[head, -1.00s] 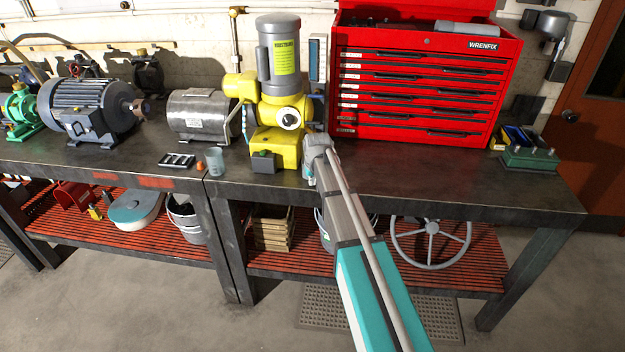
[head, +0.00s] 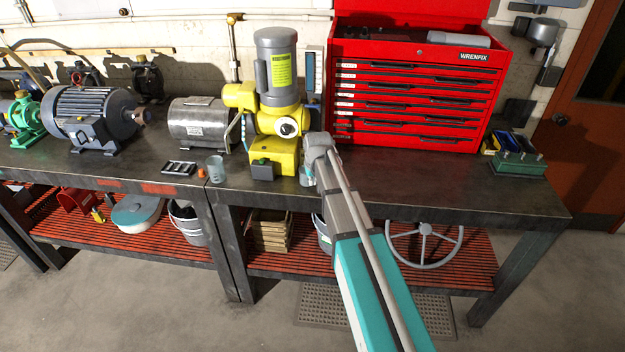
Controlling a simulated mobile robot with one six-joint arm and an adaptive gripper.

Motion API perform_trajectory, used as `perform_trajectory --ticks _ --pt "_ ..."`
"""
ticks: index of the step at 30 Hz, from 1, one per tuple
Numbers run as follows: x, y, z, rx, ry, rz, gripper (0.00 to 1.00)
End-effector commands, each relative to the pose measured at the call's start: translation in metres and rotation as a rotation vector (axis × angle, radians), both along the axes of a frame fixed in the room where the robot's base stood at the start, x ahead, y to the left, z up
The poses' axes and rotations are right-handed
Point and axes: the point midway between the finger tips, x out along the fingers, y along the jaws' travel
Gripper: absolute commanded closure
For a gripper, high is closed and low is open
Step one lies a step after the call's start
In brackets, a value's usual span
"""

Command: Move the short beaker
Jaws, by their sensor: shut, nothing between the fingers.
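A small clear beaker (head: 216,170) stands upright on the workbench (head: 400,190), near the front edge, left of the yellow machine. My gripper (head: 307,178) is at the end of my arm, low over the bench just right of the yellow machine's base. It is shut and holds nothing. It is small here and partly hidden by my wrist. It is well to the right of the beaker and apart from it.
The yellow machine (head: 276,155) stands between my gripper and the beaker. A small orange item (head: 201,173) and a dark slotted tray (head: 179,168) lie left of the beaker. A red tool chest (head: 415,100) stands behind. The bench's right front is clear.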

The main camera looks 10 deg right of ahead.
Motion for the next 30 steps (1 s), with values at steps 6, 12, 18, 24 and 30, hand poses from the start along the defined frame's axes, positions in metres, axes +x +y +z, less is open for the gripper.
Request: perform_trajectory --ticks 6,12,18,24,30 --pt "-0.005 0.000 0.019 0.000 0.000 0.000 1.00" --pt "-0.007 -0.001 0.025 0.000 0.000 0.000 1.00" --pt "-0.008 -0.001 0.026 0.000 0.000 0.000 1.00" --pt "-0.008 -0.001 0.026 0.000 0.000 0.000 1.00" --pt "-0.021 -0.001 0.025 0.000 0.012 -0.003 1.00"
